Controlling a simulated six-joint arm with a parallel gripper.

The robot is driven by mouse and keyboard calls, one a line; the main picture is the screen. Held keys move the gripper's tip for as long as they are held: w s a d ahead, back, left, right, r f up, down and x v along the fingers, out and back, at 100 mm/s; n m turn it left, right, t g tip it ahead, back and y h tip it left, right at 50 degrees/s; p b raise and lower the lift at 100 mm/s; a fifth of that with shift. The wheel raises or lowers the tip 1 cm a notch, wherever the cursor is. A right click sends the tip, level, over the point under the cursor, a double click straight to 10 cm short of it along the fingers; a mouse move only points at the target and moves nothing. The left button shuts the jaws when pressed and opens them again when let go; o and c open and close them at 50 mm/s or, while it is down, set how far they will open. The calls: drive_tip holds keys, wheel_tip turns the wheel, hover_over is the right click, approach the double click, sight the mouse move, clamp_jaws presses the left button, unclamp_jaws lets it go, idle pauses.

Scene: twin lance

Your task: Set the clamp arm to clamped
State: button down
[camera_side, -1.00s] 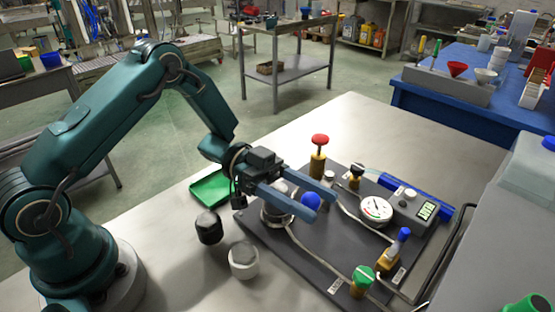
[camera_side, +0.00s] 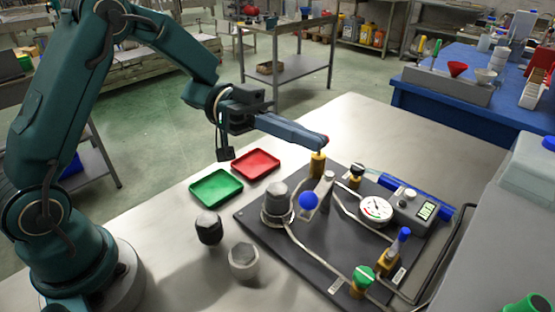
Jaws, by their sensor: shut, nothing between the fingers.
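A blue ball knob (camera_side: 309,201) stands at the left part of the dark base plate (camera_side: 300,255); it seems to be the handle of the clamp arm. A short grey bar (camera_side: 326,184) is just right of the ball, and I cannot tell whether the arm is clamped. A grey-capped round fitting (camera_side: 276,199) is just left of the ball. My gripper (camera_side: 323,141) is shut and empty, up and behind the ball. Its fingertips are at the top of the brass valve (camera_side: 318,165) and hide most of its red knob; I cannot tell whether they touch.
A gauge (camera_side: 376,209), a grey digital box (camera_side: 416,207), a blue-handled valve (camera_side: 397,245) and a green-knobbed valve (camera_side: 362,278) are on the plate.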

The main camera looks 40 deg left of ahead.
sight(320, 188)
wheel_tip(320, 188, up, 6)
drive_tip(key=shift+d+f+m+g+y, duration=0.15)
drive_tip(key=shift+f+m+y, duration=0.2)
drive_tip(key=shift+f+y, duration=0.95)
drive_tip(key=shift+f+m+g+y, duration=0.2)
drive_tip(key=shift+f+m+y, duration=0.4)
drive_tip(key=shift+y, duration=1.25)
drive_tip(key=shift+d+f+m+g+y, duration=0.1)
drive_tip(key=shift+f+m+g+y, duration=0.05)
drive_tip(key=shift+f+y, duration=1.25)
wheel_tip(320, 188, down, 8)
drive_tip(key=d, duration=0.2)
drive_tip(key=shift+w+d+r, duration=0.15)
drive_tip(key=shift+d+r, duration=0.1)
drive_tip(key=shift+d, duration=0.1)
